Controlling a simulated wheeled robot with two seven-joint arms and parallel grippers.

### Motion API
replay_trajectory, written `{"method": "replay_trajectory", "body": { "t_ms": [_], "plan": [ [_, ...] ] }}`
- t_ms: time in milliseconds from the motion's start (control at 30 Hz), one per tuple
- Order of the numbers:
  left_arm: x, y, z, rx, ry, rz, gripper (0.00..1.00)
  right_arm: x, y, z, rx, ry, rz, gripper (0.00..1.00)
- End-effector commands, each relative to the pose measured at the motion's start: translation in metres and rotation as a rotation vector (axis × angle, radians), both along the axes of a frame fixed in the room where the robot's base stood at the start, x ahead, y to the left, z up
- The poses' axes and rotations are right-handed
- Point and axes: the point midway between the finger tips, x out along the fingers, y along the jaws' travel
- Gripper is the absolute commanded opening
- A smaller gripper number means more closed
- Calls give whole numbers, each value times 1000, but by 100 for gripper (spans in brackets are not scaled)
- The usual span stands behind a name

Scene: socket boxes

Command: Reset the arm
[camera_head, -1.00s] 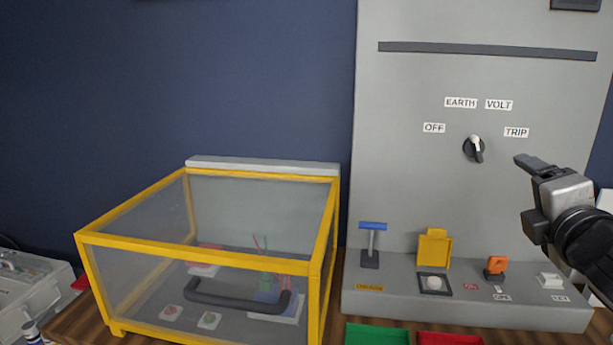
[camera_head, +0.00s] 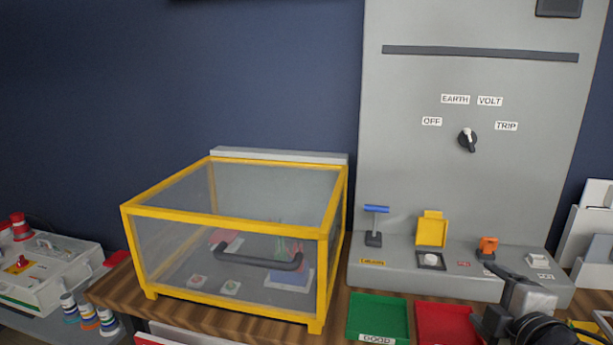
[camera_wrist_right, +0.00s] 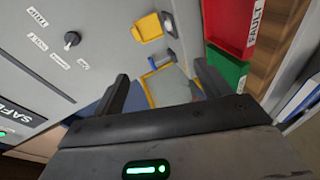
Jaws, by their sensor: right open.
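My right gripper (camera_head: 503,273) is at the lower right of the head view, in front of the right end of the grey panel's ledge. In the right wrist view its two fingers (camera_wrist_right: 161,72) are spread apart with nothing between them. The grey panel (camera_head: 410,130) carries a rotary knob (camera_head: 467,140) among labels OFF, EARTH, VOLT and TRIP; the gripper is apart from this knob. On the ledge are a blue-topped lever (camera_head: 376,210), a raised yellow cover (camera_head: 432,230), an orange switch (camera_head: 488,245) and a white switch (camera_head: 539,261). My left gripper is out of view.
A yellow-framed clear box (camera_head: 236,225) with a dark handle stands on the wooden table at left. A green tray (camera_head: 378,317) and a red tray (camera_head: 445,322) lie before the panel. A grey case (camera_head: 50,265) and spools (camera_head: 87,315) are at far left.

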Motion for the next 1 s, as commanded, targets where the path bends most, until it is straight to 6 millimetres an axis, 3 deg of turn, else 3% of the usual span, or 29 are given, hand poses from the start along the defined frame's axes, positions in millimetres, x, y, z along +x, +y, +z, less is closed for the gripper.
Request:
{"method": "replay_trajectory", "body": {
  "t_ms": [33,200,400,500,633,1000],
  "plan": [
    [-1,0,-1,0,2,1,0,-8,11,-30,94,45,-2,76],
    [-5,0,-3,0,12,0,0,-53,56,-128,493,196,-55,76],
    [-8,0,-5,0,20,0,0,-128,113,-214,946,354,-212,76],
    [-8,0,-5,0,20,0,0,-159,134,-237,1109,401,-295,76],
    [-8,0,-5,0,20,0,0,-180,148,-250,1223,427,-359,76],
    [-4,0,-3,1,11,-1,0,-184,151,-253,1247,431,-373,76]
  ]
}}
